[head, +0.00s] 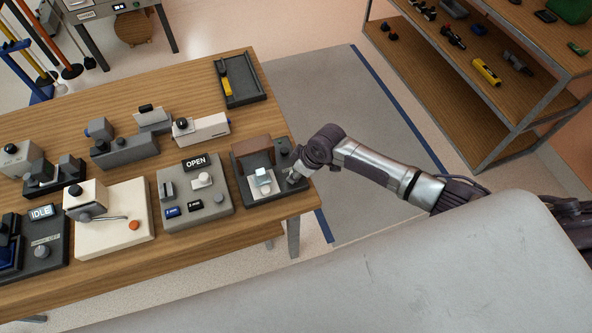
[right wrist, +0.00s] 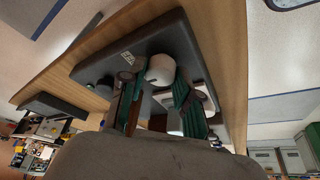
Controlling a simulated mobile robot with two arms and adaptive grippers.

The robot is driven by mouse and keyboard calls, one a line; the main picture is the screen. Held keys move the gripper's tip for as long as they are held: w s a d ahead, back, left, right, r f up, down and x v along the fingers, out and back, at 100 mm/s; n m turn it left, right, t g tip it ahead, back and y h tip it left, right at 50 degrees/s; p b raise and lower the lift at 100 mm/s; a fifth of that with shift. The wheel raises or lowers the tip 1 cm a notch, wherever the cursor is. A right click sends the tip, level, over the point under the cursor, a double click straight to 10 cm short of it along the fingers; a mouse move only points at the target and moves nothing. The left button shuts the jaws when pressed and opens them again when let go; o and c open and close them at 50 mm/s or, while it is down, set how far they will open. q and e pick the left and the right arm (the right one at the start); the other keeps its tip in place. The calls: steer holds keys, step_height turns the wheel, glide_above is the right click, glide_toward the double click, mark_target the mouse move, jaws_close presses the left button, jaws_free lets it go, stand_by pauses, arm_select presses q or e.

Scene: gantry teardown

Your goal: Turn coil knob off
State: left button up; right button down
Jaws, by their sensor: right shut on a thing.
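The coil unit is a dark grey device (head: 246,189) at the right end of the wooden table, with a brown block (head: 254,149) and a pale block (head: 263,180) on it. My right gripper (head: 294,175) reaches down at its right side and hides most of the knob in the head view. In the right wrist view, a whitish round knob (right wrist: 160,69) stands between the green-padded fingers of my right gripper (right wrist: 156,88), which is shut on it. A small label (right wrist: 126,58) beside it is too small to read surely. My left gripper is not in view.
Left of the device stands a grey panel (head: 224,214) with an OPEN sign, then a cream unit (head: 114,239) with an orange button. A dark tray (head: 257,91) lies at the table's far right corner. A shelf rack (head: 458,94) stands beyond clear floor.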

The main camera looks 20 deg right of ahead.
steer(key=shift+w, duration=0.1)
steer(key=c, duration=0.8)
jaws_free()
steer(key=shift+r, duration=0.1)
steer(key=v, duration=1.2)
